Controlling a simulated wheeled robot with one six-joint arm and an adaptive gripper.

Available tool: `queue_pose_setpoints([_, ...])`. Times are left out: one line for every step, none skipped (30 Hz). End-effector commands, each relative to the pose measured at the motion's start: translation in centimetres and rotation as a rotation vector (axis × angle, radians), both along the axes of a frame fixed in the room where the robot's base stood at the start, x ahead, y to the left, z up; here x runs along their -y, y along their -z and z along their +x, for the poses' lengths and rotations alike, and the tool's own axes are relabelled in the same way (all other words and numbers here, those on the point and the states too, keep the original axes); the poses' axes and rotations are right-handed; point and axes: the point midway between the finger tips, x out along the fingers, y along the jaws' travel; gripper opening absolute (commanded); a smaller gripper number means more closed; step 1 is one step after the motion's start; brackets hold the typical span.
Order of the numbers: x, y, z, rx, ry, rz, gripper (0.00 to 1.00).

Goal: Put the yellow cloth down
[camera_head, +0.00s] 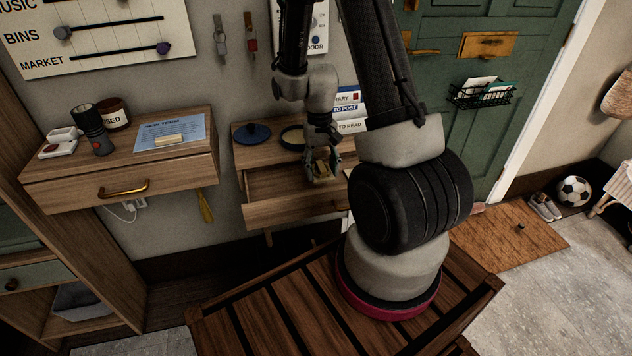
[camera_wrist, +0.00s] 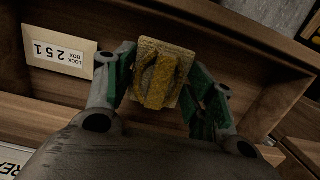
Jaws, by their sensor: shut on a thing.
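The yellow cloth (camera_wrist: 158,76) is a small folded, squarish piece, held between the green-padded fingers of my gripper (camera_wrist: 160,84) in the wrist view. In the head view my gripper (camera_head: 322,171) points down over the open drawer (camera_head: 297,209) of the middle wall table, and a bit of the cloth shows between its fingers. Wooden drawer walls surround the cloth in the wrist view. I cannot tell whether the cloth touches the drawer floor. My fingers hide part of its edges.
A lock box card (camera_wrist: 60,58) lies left in the wrist view. On the middle table top are a blue round dish (camera_head: 253,133), a dark ring (camera_head: 293,137) and upright letter holders (camera_head: 347,108). A left wall shelf (camera_head: 200,160) holds a dark flashlight (camera_head: 90,130) and a jar (camera_head: 115,113).

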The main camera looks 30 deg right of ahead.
Motion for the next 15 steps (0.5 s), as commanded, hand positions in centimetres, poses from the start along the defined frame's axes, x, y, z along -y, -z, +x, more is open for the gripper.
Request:
queue_pose_setpoints([0.0, 0.7, 0.0, -0.002, 0.0, 0.0, 0.36])
queue_pose_setpoints([0.0, 0.9, 0.0, -0.002, -0.001, 0.001, 0.36])
queue_pose_setpoints([0.0, 1.3, 0.0, -0.001, -0.001, 0.0, 0.36])
queue_pose_setpoints([0.0, 1.6, 0.0, -0.002, -0.001, 0.001, 0.36])
queue_pose_setpoints([0.0, 2.0, 0.0, -0.003, -0.001, 0.0, 0.36])
queue_pose_setpoints([0.0, 2.7, -0.1, -0.003, -0.002, 0.0, 0.36])
queue_pose_setpoints([0.0, 3.2, -0.1, -0.003, -0.002, 0.0, 0.36])
queue_pose_setpoints([0.0, 3.7, -0.1, -0.004, -0.002, 0.0, 0.36])
queue_pose_setpoints([0.0, 4.3, 0.0, -0.003, -0.002, 0.0, 0.36])
queue_pose_setpoints([0.0, 4.7, 0.0, -0.002, -0.002, 0.0, 0.36])
queue_pose_setpoints([0.0, 5.0, 0.0, -0.003, -0.002, 0.0, 0.36])
queue_pose_setpoints([0.0, 5.2, 0.0, -0.002, -0.002, 0.001, 0.36])
queue_pose_setpoints([0.0, 5.3, 0.0, 0.0, -0.002, 0.0, 0.36])
queue_pose_setpoints([0.0, 5.4, 0.0, 0.001, -0.002, 0.0, 0.36])
queue_pose_setpoints([0.0, 5.3, 0.1, 0.001, -0.002, 0.0, 0.36])
